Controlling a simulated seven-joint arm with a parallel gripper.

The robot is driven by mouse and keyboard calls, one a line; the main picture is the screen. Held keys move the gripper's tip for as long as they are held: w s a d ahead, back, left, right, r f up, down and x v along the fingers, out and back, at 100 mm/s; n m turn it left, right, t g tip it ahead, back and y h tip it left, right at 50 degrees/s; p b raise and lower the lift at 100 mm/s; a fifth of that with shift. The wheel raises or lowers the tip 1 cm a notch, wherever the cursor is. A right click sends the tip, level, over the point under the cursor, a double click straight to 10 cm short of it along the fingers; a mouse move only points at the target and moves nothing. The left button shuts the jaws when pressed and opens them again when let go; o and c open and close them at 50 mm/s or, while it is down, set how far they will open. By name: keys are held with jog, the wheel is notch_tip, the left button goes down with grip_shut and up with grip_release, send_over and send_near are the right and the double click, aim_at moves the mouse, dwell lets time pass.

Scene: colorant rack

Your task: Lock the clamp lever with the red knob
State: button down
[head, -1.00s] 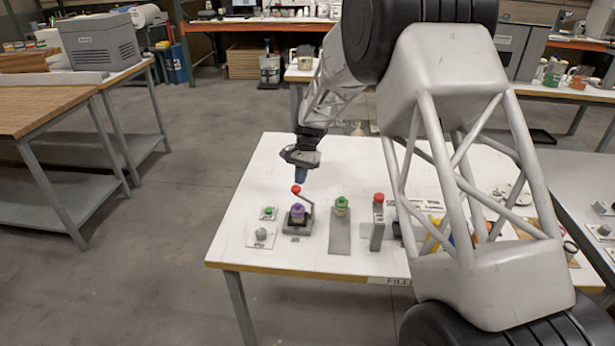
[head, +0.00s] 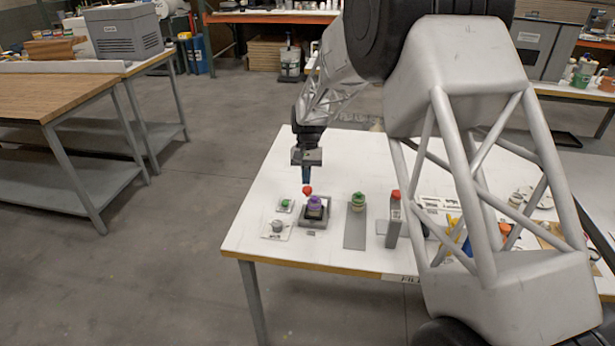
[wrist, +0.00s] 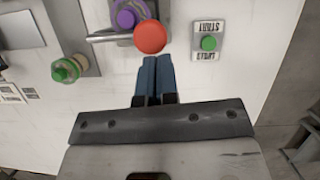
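The red knob (wrist: 150,37) is at the end of a thin metal clamp lever (wrist: 105,38), which runs left from it in the wrist view. In the head view the red knob (head: 307,190) is just behind and left of the purple-capped container (head: 314,202), which sits in a dark holder. My gripper (wrist: 158,62) has its blue fingers together, with the tips right beside the knob and nothing visible between them. In the head view my gripper (head: 306,181) points down just above the knob; whether it touches is unclear.
A green START button (wrist: 208,43) lies right of the knob in the wrist view. A grey knob (head: 278,225), a green-capped jar (head: 358,199) and a red-topped grey post (head: 394,210) stand on the white table (head: 290,160).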

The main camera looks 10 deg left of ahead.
jog(key=shift+w, duration=0.15)
dwell(0.4)
jog(key=w+a+r, duration=0.1)
jog(key=w+r, duration=0.6)
jog(key=r, duration=0.2)
jog(key=shift+a+r, duration=0.15)
jog(key=shift+a, duration=0.1)
jog(key=shift+w, duration=0.1)
dwell(0.4)
